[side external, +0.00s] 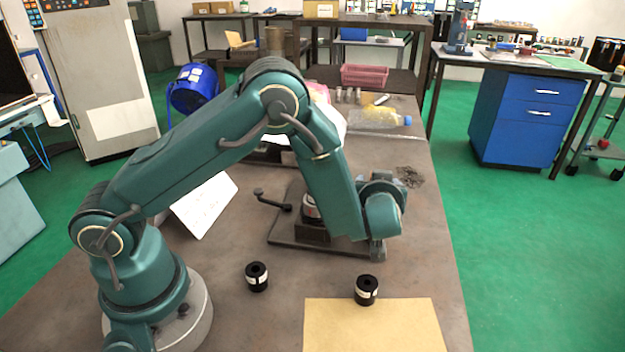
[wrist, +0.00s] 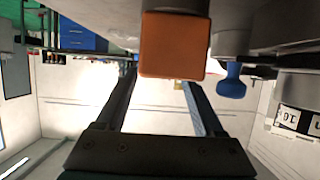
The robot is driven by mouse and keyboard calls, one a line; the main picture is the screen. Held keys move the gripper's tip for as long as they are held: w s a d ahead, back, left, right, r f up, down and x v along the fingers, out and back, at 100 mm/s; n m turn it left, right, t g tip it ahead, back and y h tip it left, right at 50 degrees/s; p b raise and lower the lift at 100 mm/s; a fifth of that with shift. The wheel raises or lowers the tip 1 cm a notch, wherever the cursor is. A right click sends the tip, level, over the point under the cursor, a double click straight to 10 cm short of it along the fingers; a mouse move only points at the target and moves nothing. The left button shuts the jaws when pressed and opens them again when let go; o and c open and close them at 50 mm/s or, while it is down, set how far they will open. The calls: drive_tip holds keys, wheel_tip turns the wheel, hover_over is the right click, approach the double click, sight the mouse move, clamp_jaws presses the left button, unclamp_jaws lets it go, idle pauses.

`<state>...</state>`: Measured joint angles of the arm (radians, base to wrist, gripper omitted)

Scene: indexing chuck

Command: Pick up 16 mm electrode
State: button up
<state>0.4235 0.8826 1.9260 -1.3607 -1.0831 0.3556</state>
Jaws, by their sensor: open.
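In the wrist view a copper-orange square block (wrist: 172,45) appears at the tips of my gripper (wrist: 160,80), overlapping the right finger. It looks like an electrode, but I cannot read a size on it. The two dark fingers stand apart and nothing is clamped between them. My arm partly hides the chuck (side external: 312,208) on that plate. No orange block can be made out in the side view.
Two black ring-shaped pieces with white labels stand in front, one left (side external: 257,277) and one right (side external: 366,290) by a tan sheet (side external: 375,325). The wrist view shows a blue knob (wrist: 231,82) and a labelled cylinder (wrist: 300,115). A crank handle (side external: 272,199) sticks out left.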

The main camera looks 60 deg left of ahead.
drive_tip(key=shift+x, duration=2.1)
drive_tip(key=shift+r, duration=0.1)
clamp_jaws()
